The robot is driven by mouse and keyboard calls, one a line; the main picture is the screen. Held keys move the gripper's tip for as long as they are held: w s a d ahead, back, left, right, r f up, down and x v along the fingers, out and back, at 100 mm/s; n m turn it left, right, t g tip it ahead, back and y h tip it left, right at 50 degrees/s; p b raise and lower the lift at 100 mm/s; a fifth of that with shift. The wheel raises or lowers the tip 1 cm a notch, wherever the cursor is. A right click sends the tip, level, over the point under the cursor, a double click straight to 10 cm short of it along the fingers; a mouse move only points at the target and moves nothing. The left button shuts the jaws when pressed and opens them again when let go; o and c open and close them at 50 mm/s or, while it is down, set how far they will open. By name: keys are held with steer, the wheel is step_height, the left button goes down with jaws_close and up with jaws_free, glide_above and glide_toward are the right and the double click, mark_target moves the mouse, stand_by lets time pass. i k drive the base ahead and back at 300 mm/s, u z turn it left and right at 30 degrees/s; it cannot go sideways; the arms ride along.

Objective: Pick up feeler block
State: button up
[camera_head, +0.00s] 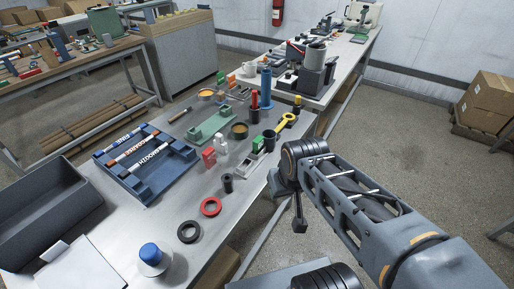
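I cannot tell for sure which item is the feeler block. Small blocks on the metal table (235,206) include a red block (208,157), a pale block (221,146) behind it, and a green block (257,144) on a grey holder. My arm comes in from the lower right, with a round joint beside the table's right edge. My gripper (299,222) seems to be the small dark part hanging below that joint, beside the table and apart from the blocks. Its fingers are too small to make out.
A blue tray (143,190) holds labelled rods. Red (211,207) and black (189,232) rings, a dark cup (228,183) and a blue-topped piece (151,256) stand nearer. A grey bin (45,215) is at left. Blue and yellow upright tools crowd the back.

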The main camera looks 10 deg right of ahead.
mark_target(258, 142)
steer(key=z, duration=1.75)
steer(key=i, duration=1.4)
steer(key=u, duration=4.5)
